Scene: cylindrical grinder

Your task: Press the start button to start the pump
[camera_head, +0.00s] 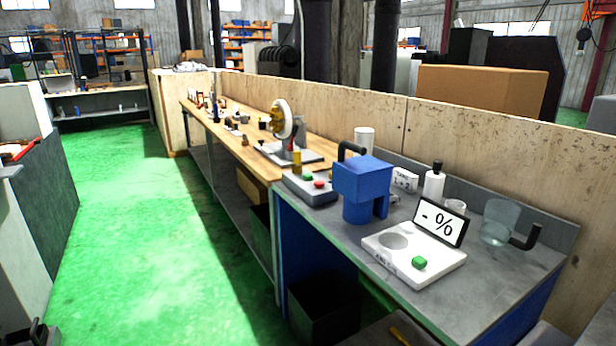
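A grey control box (310,193) sits near the left end of the grey-topped bench. It has a green button (308,176) and a red button (320,184) on its top. A blue machine (362,180) with a black handle stands just right of the box; I cannot tell whether it is the pump. A white device (395,265) in front carries another green button (419,262), a round recess and a display (439,222) reading "- %". I cannot read which button is marked start. Neither of my grippers can be made out in this view.
A white bottle (434,183), a clear jug (498,221) and a small labelled container (405,179) stand at the back of the grey bench (500,280). A wooden bench (232,142) with a round-wheeled machine (284,122) continues beyond. The green floor (140,240) at left is clear.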

